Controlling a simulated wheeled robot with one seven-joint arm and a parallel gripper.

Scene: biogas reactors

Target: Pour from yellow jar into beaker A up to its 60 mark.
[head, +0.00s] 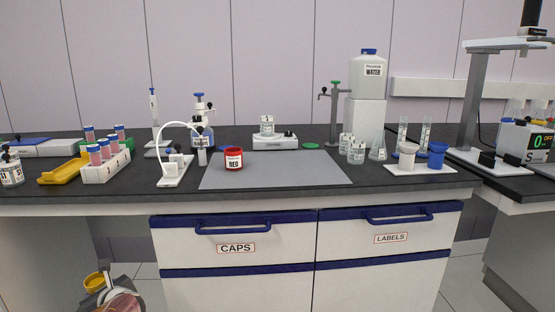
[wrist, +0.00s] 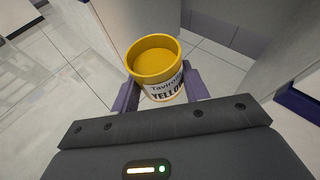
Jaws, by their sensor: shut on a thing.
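The yellow jar (wrist: 164,90) is between the two fingers of my gripper (wrist: 160,84) in the wrist view. The gripper is shut on it. The jar is open at the top and shows yellow contents; its label reads YELLOW. In the head view the jar (head: 96,281) and my gripper (head: 108,288) are low at the bottom left, below the bench top. Small glass beakers stand on the bench: one on a white device (head: 267,124), others right of the mat, at the back (head: 345,143) and in front (head: 356,153). Their letters and marks are too small to read, so I cannot tell which is beaker A.
A red jar (head: 233,159) stands on the grey mat (head: 290,174), which is otherwise clear. A flask (head: 378,149) and a white tray (head: 420,168) with white and blue cups are at right. The bench front has drawers (head: 235,228) with protruding handles.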

